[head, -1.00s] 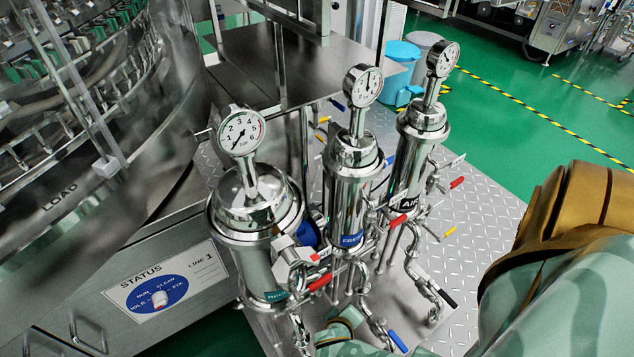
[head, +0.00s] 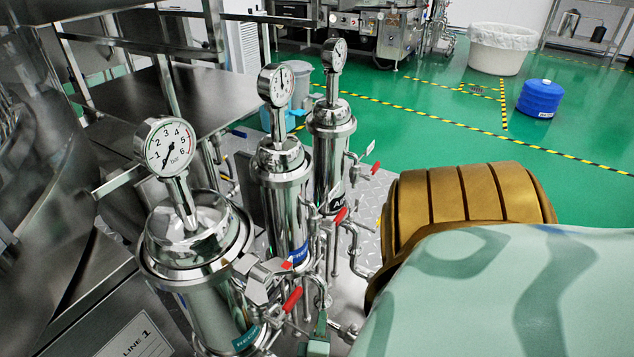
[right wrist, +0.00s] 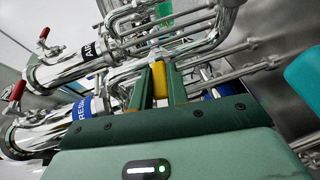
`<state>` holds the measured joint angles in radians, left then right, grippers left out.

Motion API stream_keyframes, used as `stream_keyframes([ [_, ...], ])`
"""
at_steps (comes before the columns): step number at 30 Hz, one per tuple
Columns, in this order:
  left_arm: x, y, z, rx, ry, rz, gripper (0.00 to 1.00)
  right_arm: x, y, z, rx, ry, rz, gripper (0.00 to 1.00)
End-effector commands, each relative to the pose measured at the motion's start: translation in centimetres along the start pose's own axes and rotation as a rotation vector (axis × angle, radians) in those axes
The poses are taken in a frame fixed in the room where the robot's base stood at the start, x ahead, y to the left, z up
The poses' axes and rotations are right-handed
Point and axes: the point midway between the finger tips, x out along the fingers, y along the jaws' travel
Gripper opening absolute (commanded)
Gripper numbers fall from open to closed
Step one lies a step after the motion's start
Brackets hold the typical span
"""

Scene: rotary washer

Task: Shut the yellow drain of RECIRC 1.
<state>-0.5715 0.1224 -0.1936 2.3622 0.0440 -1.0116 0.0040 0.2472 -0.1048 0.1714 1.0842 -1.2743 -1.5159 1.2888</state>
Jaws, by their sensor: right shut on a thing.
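The RECIRC 1 housing (head: 190,285) is the nearest steel filter housing in the head view, with a teal label (head: 245,339) partly cut off and a pressure gauge (head: 168,147) on top. Its drain handle is not visible in the head view. In the right wrist view my right gripper (right wrist: 160,84) has its two green fingers on either side of a yellow handle (right wrist: 158,74) and is shut on it. In the head view only a small green part of that gripper (head: 318,345) shows at the bottom edge. My left gripper is out of view.
The FRESH housing (head: 282,205) and AIR housing (head: 331,150) stand behind, with red-handled valves (head: 292,300) and pipes close to my right gripper. A steel table (head: 170,100) is at the left. Green floor lies open at the back right.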

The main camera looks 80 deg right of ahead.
Motion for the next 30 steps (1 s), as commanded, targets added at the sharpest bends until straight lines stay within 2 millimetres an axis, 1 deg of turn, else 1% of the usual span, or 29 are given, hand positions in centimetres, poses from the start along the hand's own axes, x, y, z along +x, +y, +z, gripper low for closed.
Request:
stream_keyframes([
  [7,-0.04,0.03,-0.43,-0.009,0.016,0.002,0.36,-0.06,0.09,-0.08,-0.018,0.001,0.042,0.00],
  [19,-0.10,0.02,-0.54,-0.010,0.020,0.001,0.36,-0.05,0.15,-0.10,-0.019,0.001,0.048,0.00],
  [20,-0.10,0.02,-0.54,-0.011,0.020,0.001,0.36,-0.05,0.15,-0.10,-0.019,0.001,0.048,0.19],
  [21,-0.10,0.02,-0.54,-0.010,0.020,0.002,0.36,-0.05,0.15,-0.10,-0.019,0.001,0.048,0.30],
  [22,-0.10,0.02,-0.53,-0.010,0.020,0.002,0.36,-0.04,0.16,-0.10,-0.019,0.001,0.048,0.38],
  [30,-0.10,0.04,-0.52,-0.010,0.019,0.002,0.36,-0.01,0.19,-0.06,-0.020,0.000,0.049,0.38],
])
